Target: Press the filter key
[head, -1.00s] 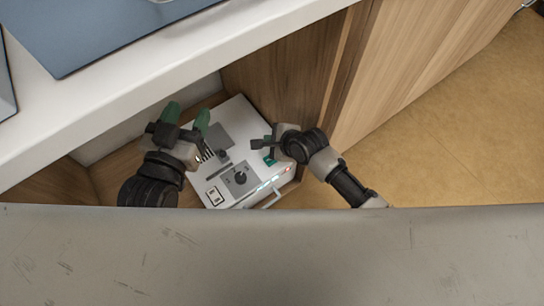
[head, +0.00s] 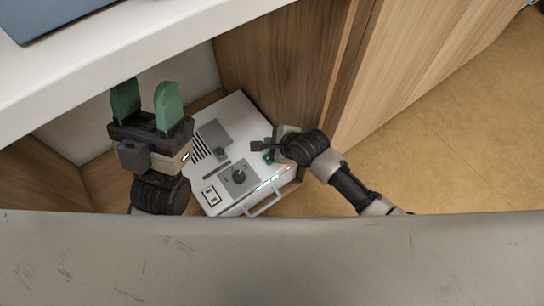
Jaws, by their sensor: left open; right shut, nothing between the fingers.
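A white device (head: 232,113) sits in the open cabinet space below the counter. Its top carries a round dial (head: 239,177), a rocker switch (head: 211,195), a small dark knob (head: 220,153), a grey panel (head: 213,132) and black slots. I cannot pick out the filter key by any label; it may be hidden under my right gripper. My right gripper (head: 268,156) is shut over the device's right part, with small green parts showing beneath it. Contact cannot be told. My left gripper (head: 146,93) is open and empty, its green fingers pointing up the picture, left of the device.
A white counter (head: 170,50) with a blue-grey item (head: 60,15) on it runs above the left gripper. Wooden panels (head: 275,65) stand behind and right of the device. A handle (head: 263,204) and small lights are on its front edge. Floor (head: 450,130) is free at right.

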